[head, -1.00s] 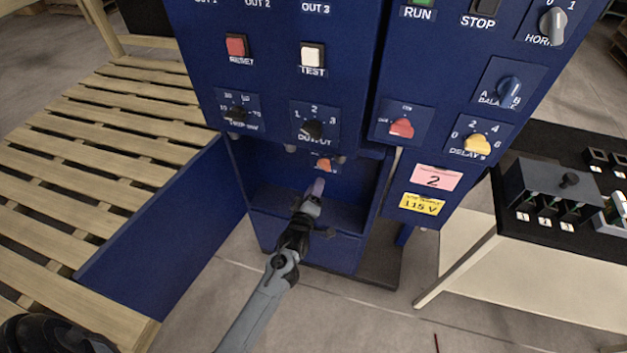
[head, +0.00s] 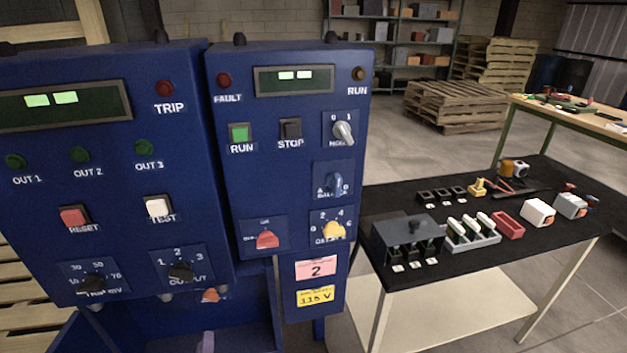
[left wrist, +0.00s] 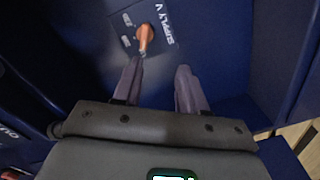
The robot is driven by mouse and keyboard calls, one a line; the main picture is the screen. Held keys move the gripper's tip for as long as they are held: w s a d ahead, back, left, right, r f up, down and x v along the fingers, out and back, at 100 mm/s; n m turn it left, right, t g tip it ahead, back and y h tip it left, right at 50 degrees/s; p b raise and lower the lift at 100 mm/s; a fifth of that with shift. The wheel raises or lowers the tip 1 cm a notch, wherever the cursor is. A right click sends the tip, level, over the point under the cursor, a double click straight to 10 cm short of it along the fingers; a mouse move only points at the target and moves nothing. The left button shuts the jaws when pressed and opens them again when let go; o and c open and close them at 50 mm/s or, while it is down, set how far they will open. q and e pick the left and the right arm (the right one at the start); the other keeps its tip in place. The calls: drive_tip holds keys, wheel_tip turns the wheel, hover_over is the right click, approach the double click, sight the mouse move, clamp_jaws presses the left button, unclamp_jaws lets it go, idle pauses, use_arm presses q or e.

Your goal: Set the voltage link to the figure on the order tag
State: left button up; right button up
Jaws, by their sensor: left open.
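The voltage link is an orange knob (head: 211,295) low in the recess under the left blue cabinet, mostly hidden in the head view. In the left wrist view the orange knob (left wrist: 143,38) sits on a dark blue plate marked SUPPLY V, with two small figures too blurred to read surely. The yellow order tag (head: 316,296) reads 115 V, on the right cabinet below a pink tag (head: 316,269) reading 2. My left gripper (left wrist: 157,68) is open, its fingers just short of the knob, the left finger nearest. One fingertip (head: 205,342) shows in the head view.
Cabinet walls enclose the recess around the gripper. Above it are an output knob (head: 181,272) and a trip knob (head: 92,284). A red knob (head: 266,239) and yellow delay knob (head: 334,230) are on the right cabinet. A black-topped bench (head: 470,262) with parts stands right.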

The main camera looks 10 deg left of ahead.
use_arm(q)
drive_tip(key=s+d+r+m+g+h+p, duration=0.2)
drive_tip(key=s+d+r+m+g+p, duration=0.25)
drive_tip(key=s, duration=0.55)
drive_tip(key=s+d+r+m+g+h+p, duration=0.2)
drive_tip(key=s+d+r+m+g, duration=0.3)
drive_tip(key=s+m, duration=0.4)
drive_tip(key=s+d+r+m+g+h+p, duration=0.2)
drive_tip(key=s+d+r+m+g+p, duration=0.25)
drive_tip(key=s, duration=0.65)
wheel_tip(320, 180, up, 39)
drive_tip(key=t+p, duration=0.1)
drive_tip(key=p, duration=3.6)
drive_tip(key=shift+w+a, duration=0.15)
drive_tip(key=shift+w, duration=0.05)
use_arm(e)
wheel_tip(320, 180, up, 49)
use_arm(q)
drive_tip(key=shift+f, duration=0.15)
drive_tip(key=shift+c, duration=0.4)
use_arm(e)
drive_tip(key=shift+s+f, duration=0.1)
